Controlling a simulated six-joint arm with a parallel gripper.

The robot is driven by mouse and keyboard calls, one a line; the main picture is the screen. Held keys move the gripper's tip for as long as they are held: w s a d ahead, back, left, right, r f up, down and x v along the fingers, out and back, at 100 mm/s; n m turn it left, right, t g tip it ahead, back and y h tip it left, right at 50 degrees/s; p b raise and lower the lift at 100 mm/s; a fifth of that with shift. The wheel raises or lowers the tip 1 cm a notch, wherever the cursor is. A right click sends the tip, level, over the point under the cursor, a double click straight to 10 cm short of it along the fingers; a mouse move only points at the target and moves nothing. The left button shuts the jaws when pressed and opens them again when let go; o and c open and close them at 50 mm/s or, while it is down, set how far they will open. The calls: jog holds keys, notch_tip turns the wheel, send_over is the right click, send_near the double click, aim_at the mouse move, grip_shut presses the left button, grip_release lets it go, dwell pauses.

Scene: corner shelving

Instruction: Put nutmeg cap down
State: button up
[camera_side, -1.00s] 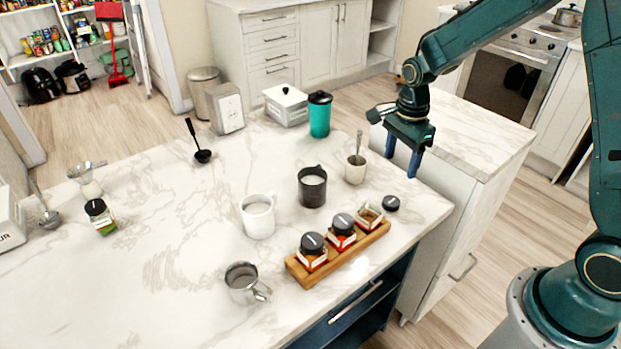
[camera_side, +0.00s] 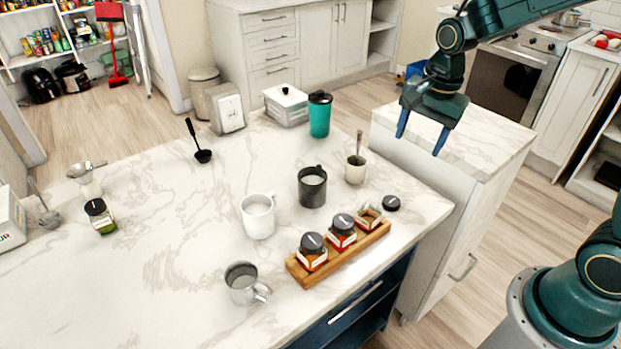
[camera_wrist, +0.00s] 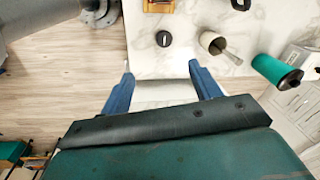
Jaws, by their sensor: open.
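A small black cap (camera_side: 391,203) lies on the marble counter, just right of the wooden rack's far end. The open jar (camera_side: 368,216) at that end of the rack shows no lid. My gripper (camera_side: 421,146) is open and empty, raised above and to the right of the cap, near the counter's right corner. Its two blue fingers also show spread apart in the wrist view (camera_wrist: 158,84).
The wooden rack (camera_side: 300,272) holds two black-capped jars besides the open one. A beige cup with a spoon (camera_side: 355,170), a black mug (camera_side: 312,190), a white mug (camera_side: 257,218) and a teal tumbler (camera_side: 319,118) stand nearby. The left middle counter (camera_side: 165,215) is clear.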

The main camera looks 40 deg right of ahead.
jog(key=s+a+r+n+t, duration=0.2)
jog(key=s+r+n, duration=0.3)
jog(key=s+n, duration=0.2)
jog(key=s+a+r+n+t, duration=0.2)
jog(key=s+r+n, duration=0.3)
jog(key=s, duration=0.6)
jog(key=n, duration=0.2)
jog(key=shift+s+n, duration=0.15)
jog(key=shift+n, duration=0.25)
